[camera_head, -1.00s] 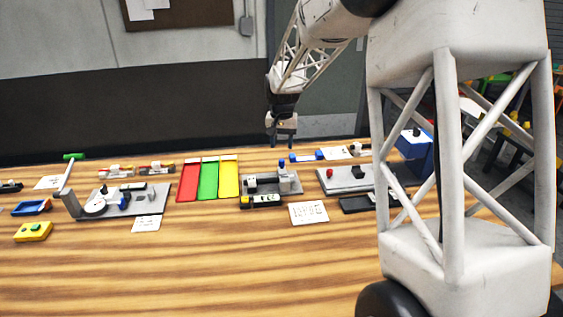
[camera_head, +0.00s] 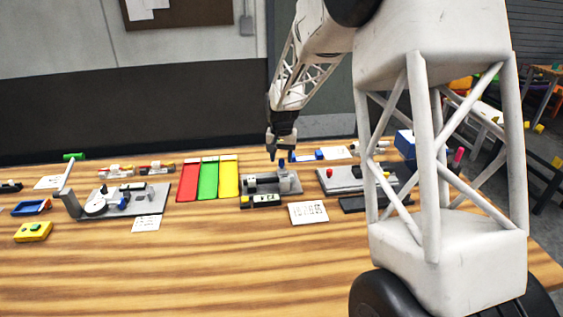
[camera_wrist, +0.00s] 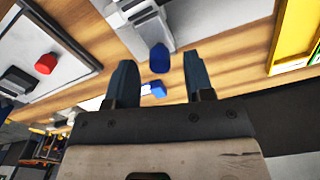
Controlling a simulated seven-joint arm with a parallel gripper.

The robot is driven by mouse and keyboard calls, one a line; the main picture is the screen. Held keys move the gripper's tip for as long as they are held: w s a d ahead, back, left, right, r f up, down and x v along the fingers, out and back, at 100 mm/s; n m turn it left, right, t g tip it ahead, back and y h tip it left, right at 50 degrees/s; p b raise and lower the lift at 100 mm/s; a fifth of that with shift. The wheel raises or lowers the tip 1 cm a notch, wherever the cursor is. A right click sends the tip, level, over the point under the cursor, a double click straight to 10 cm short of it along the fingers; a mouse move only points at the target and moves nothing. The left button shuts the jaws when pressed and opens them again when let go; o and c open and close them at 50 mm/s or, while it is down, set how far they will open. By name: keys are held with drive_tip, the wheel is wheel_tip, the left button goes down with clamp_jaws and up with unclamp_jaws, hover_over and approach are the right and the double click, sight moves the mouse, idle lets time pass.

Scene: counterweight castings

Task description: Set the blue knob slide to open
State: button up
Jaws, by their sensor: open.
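The blue knob (camera_head: 282,163) stands upright on a grey slide block (camera_head: 288,182) at the right end of a grey fixture in the middle of the table. My gripper (camera_head: 281,154) is open and empty just above the knob. In the wrist view the blue knob (camera_wrist: 159,58) shows ahead of the gap between the open fingers (camera_wrist: 158,80), with no visible contact. A small display or label block (camera_head: 265,199) lies along the fixture's front edge; its text is too small to read.
Red, green and yellow strips (camera_head: 208,178) lie left of the fixture. A grey plate with a red knob (camera_head: 329,173) sits to the right. A white card (camera_head: 308,212) lies in front. A blue and white bar (camera_head: 306,156) lies behind. The front table is clear.

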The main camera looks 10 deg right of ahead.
sight(282, 168)
drive_tip(key=shift+f, duration=1.1)
clamp_jaws()
